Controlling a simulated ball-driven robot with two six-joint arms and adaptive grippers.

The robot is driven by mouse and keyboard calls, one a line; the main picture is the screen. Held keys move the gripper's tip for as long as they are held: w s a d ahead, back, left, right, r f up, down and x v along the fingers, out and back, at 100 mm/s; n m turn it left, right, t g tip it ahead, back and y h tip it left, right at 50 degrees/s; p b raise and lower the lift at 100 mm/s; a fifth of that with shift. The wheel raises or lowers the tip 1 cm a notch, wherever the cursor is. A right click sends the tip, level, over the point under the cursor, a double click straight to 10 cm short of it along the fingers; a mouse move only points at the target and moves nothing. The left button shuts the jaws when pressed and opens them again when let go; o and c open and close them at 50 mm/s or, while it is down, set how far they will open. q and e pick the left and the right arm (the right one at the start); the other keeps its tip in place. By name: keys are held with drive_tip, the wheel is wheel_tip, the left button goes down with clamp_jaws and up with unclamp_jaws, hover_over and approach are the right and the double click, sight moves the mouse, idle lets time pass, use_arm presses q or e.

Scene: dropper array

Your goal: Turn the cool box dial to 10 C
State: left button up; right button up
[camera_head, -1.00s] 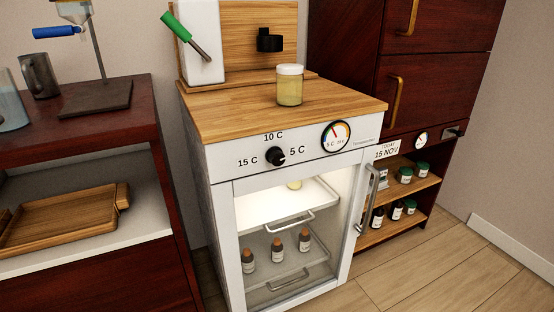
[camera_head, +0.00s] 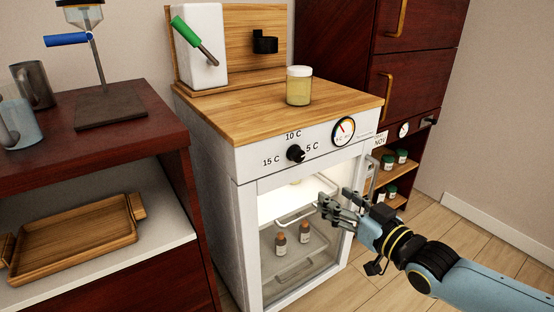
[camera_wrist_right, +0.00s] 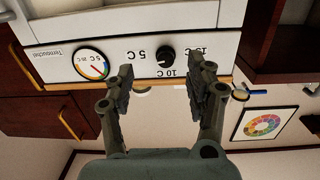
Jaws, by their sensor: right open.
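The cool box (camera_head: 215,150) is a white cabinet with a wooden top and a glass door. Its black dial (camera_head: 296,153) is on the front panel, with 15 C left of it, 10 C above and 5 C right. The dial's small pale mark seems to face the 5 C side. My right gripper (camera_head: 330,202) is open and empty, in front of the door, below and right of the dial. In the right wrist view, which is upside down, the dial (camera_wrist_right: 166,56) appears between the open fingers (camera_wrist_right: 160,82), beyond them. My left gripper is not in view.
A round gauge (camera_head: 343,131) is right of the dial. A lidded jar (camera_head: 298,88) stands on the wooden top. The door handle (camera_head: 369,185) is close to my right gripper. A dark red cabinet (camera_head: 80,150) with a wooden tray (camera_head: 75,240) stands left.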

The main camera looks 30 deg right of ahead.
drive_tip(key=n, duration=0.1)
approach(300, 158)
drive_tip(key=shift+t, duration=0.3)
drive_tip(key=w+b, duration=0.2)
drive_tip(key=w, duration=0.5)
drive_tip(key=shift+w+a+f, duration=0.1)
drive_tip(key=shift+w+f, duration=0.05)
drive_tip(key=shift+w, duration=0.1)
drive_tip(key=shift+w+a+f, duration=0.1)
drive_tip(key=shift+w, duration=0.65)
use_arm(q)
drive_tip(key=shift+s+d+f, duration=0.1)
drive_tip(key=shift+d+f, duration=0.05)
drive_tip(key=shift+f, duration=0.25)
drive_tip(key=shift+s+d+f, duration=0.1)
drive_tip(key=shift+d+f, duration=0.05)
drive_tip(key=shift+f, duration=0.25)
use_arm(e)
drive_tip(key=shift+y, duration=0.3)
drive_tip(key=shift+c, duration=0.4)
clamp_jaws()
